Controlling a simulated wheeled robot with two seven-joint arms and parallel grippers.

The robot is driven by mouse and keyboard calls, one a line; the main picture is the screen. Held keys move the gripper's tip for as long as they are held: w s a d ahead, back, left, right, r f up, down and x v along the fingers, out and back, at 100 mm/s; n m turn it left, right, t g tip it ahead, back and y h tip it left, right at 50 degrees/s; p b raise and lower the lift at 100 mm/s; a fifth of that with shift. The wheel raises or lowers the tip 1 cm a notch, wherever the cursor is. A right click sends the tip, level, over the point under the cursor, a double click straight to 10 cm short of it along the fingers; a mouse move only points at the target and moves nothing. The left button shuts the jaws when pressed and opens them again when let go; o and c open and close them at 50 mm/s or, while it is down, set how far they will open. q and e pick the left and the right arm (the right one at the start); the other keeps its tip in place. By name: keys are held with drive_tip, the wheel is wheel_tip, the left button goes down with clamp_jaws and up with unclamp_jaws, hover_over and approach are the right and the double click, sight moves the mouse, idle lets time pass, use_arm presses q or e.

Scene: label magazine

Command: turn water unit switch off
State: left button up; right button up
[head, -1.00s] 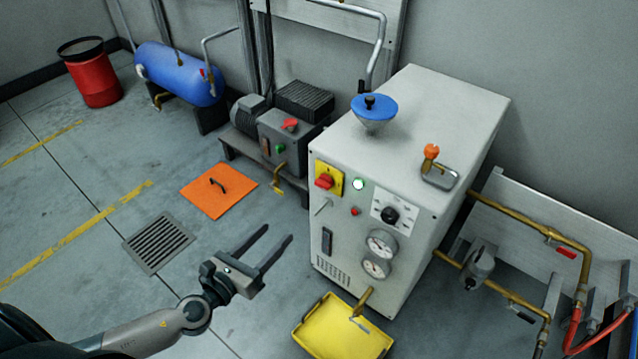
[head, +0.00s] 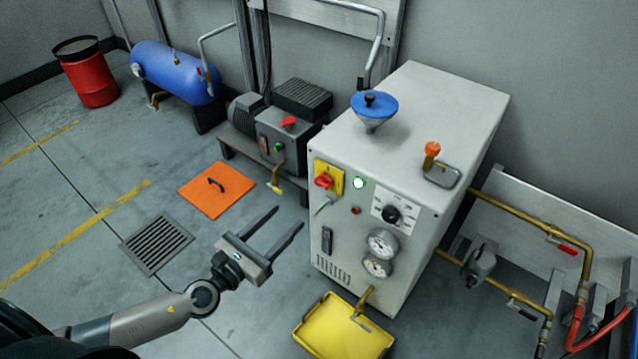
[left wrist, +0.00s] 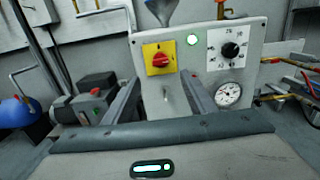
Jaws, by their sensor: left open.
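The water unit (head: 440,110) is a pale grey cabinet right of centre in the head view. Its red rotary switch (head: 324,181) sits on a yellow plate at the upper left of the front panel. The switch also shows in the left wrist view (left wrist: 161,60), with its handle lying nearly level. A white-green lamp (head: 358,183) beside it is lit. My left gripper (head: 289,216) is open and empty, in front of and to the left of the panel, apart from the switch. In the left wrist view the switch appears between and beyond the fingers. My right gripper is not in view.
A black dial (head: 392,214), gauges (head: 382,242) and a small red button (head: 356,211) share the panel. A yellow tray (head: 341,331) lies below. A grey motor unit (head: 283,133) stands left of the cabinet. The floor around the grate (head: 157,243) is open.

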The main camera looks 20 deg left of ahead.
sight(320, 184)
use_arm(q)
drive_tip(key=p+x, duration=0.1)
drive_tip(key=x, duration=1.2)
drive_tip(key=shift+w+p, duration=0.25)
drive_tip(key=shift+p, duration=0.1)
drive_tip(key=shift+w+d, duration=0.3)
drive_tip(key=shift+w, duration=0.25)
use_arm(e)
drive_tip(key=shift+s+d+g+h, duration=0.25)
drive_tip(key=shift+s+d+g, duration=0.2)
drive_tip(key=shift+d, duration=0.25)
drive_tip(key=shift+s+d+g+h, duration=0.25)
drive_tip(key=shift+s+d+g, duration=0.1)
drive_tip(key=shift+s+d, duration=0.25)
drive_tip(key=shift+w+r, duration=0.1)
use_arm(q)
drive_tip(key=c, duration=1.1)
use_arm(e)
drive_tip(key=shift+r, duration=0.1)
